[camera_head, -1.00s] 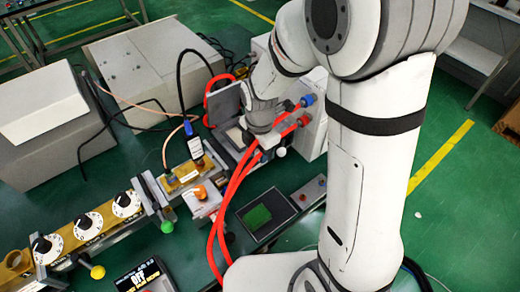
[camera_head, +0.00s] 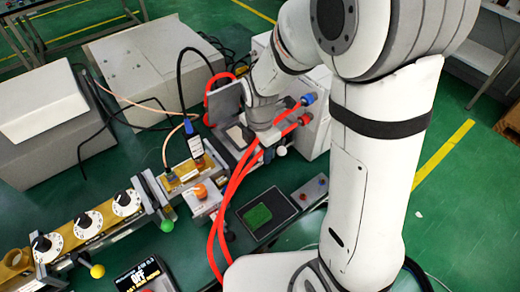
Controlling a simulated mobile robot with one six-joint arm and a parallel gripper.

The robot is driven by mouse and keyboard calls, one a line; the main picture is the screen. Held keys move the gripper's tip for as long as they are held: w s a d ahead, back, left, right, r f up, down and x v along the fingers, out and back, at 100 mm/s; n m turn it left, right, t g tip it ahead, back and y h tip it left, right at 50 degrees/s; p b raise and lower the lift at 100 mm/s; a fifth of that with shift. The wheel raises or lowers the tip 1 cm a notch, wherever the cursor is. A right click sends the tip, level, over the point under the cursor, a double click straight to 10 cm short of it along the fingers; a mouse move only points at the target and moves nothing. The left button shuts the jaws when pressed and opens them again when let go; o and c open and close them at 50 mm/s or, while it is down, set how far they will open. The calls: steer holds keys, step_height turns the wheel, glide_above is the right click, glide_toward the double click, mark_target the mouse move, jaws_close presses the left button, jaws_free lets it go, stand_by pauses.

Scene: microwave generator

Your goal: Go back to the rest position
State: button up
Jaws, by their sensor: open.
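My white and grey arm reaches from the lower right up and over toward the middle of the bench. Its end, with my gripper (camera_head: 255,138), is beside the red cables, over the back of the microwave equipment. The gripper is open. Its fingertips are mostly hidden behind the wrist and the cables, and I cannot see anything held in it.
Thick red cables (camera_head: 226,205) loop close to the wrist. A white box (camera_head: 312,130) with blue and red plugs stands just right of it. Waveguide parts with dials (camera_head: 88,224), a green-screen panel (camera_head: 257,216) and an "OFF" display (camera_head: 143,277) lie in front. Grey boxes (camera_head: 150,70) stand behind left.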

step_height(320, 180, up, 6)
steer(key=shift+r, duration=0.2)
steer(key=shift+s+d+r, duration=0.1)
steer(key=shift+r, duration=0.25)
steer(key=s+d+r+m+t, duration=0.1)
steer(key=s+d+r+m, duration=0.2)
steer(key=m, duration=0.8)
steer(key=s+d+r+m+t, duration=0.1)
steer(key=s+d+r+m, duration=0.3)
steer(key=s+d+m, duration=0.4)
steer(key=m, duration=0.3)
steer(key=shift+s+r+m+t, duration=0.3)
steer(key=shift+s+t, duration=0.05)
steer(key=shift+t, duration=0.05)
steer(key=shift+s+d+m, duration=0.2)
steer(key=shift+s+m, duration=0.25)
steer(key=shift+m, duration=0.45)
steer(key=shift+c, duration=1.4)
steer(key=shift+d, duration=0.1)
